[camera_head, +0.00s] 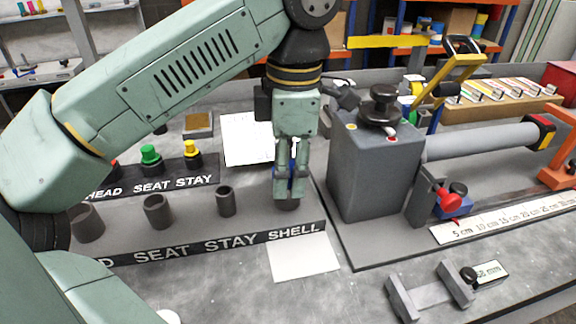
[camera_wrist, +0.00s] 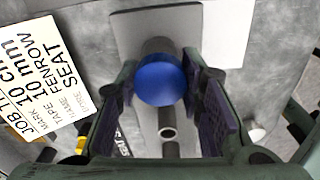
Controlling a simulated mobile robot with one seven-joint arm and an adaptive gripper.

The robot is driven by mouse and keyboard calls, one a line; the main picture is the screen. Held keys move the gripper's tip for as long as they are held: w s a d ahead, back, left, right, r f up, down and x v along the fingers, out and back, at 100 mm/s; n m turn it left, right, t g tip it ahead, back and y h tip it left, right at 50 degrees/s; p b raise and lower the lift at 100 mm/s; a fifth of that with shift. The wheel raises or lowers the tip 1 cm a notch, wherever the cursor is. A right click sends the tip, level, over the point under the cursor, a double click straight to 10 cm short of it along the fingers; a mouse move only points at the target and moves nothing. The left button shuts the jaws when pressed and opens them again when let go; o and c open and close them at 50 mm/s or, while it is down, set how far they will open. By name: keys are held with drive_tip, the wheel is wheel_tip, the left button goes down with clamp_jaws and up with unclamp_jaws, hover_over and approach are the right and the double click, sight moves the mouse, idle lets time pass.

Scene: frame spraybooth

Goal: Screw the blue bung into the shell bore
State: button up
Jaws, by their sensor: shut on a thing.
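My gripper (camera_head: 290,178) points down over the SHELL end of the front row of bores. It is shut on the blue bung (camera_wrist: 160,82), whose round blue top shows between the fingers in the wrist view. Some blue also shows between the fingers in the head view. The shell bore (camera_head: 288,204) is a short dark tube directly under the fingertips, largely covered by them. A grey cylinder shows beyond the bung in the wrist view. How deep the bung sits in the bore, or whether it touches it, I cannot tell.
Open tubes stand at HEAD (camera_head: 87,222), SEAT (camera_head: 158,212) and STAY (camera_head: 225,201). Green (camera_head: 150,155) and yellow (camera_head: 192,151) bungs stand behind them. A grey block machine (camera_head: 365,165) rises close to the right of my gripper. A printed card (camera_wrist: 48,75) shows in the wrist view.

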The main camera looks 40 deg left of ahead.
drive_tip(key=shift+r+m+p, duration=0.2)
drive_tip(key=shift+m+p, duration=0.2)
drive_tip(key=shift+m, duration=0.5)
clamp_jaws()
drive_tip(key=shift+f+m, duration=0.2)
drive_tip(key=shift+m, duration=0.6)
drive_tip(key=shift+r+m+p, duration=0.2)
drive_tip(key=shift+m+p, duration=0.5)
drive_tip(key=shift+p, duration=0.05)
drive_tip(key=shift+m, duration=0.8)
drive_tip(key=shift+f+m+p, duration=0.2)
drive_tip(key=shift+m+p, duration=0.15)
drive_tip(key=shift+m, duration=0.45)
